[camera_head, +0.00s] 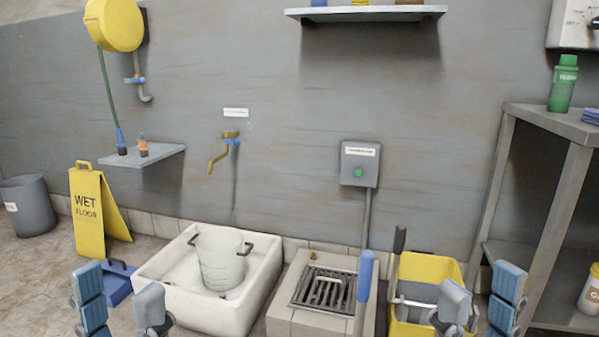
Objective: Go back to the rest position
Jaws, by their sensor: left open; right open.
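My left gripper (122,305) is at the bottom left, in front of the white sink basin. Its two blue-grey fingers stand apart, with nothing between them. My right gripper (480,308) is at the bottom right, in front of the yellow bucket (432,268). Its fingers are also apart, and I see nothing held between them. Both grippers point up into the view from the lower edge, and the rest of each arm is out of view.
A white basin (262,287) holds a pale pot (218,262). A drain block with a grate (325,290) stands beside it. A wet-floor sign (90,210) and a blue dustpan (118,280) are at left. A metal shelf unit (560,128) stands at right.

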